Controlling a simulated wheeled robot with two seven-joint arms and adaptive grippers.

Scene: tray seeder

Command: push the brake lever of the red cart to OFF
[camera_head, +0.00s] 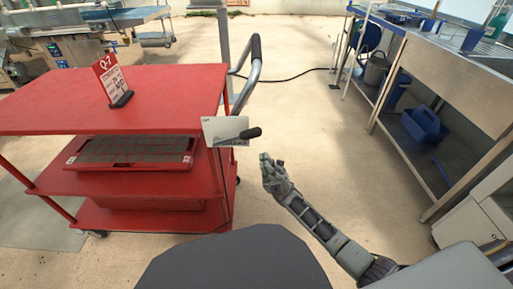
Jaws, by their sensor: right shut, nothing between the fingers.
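The red cart (160,86) stands at the left, with three red shelves and a black push handle (256,52) at its far right corner. A pale plate (222,126) is fixed at the cart's right side. The brake lever (250,133), with a black grip, sticks out to the right across this plate. The plate's markings are too small to read. My right gripper (266,162) is shut and empty, just below and to the right of the lever's grip; it looks apart from it, though the depth is hard to judge. My left gripper is not in view.
A sign (112,80) marked Q-7 stands on the cart's top. A seed tray (130,152) lies on its middle shelf. A metal bench (450,75) runs along the right, with a blue caddy (425,125) below. The floor between is mostly clear; a black cable (295,76) lies farther back.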

